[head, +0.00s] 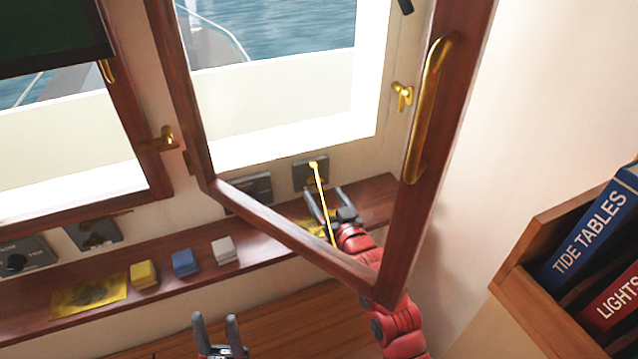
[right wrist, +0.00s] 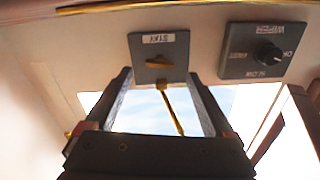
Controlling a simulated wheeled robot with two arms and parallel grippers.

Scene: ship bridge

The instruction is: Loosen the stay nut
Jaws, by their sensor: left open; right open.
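The stay nut (right wrist: 159,64) is a small brass-yellow piece on a grey labelled plate (right wrist: 158,45) in the right wrist view. A thin yellow stay rod (right wrist: 171,106) runs from it. In the head view the nut (head: 313,164) shows as a yellow knob at the rod's upper end, on the wall below the open window. My right gripper (head: 325,190) is open just in front of the plate. In the right wrist view its fingers (right wrist: 159,75) stand either side of the nut, apart from it as far as shown. My left gripper (head: 215,319) is open and empty at the bottom.
The open wooden window frame (head: 285,232) crosses in front of my right arm. A bookshelf (head: 523,252) stands at the right.

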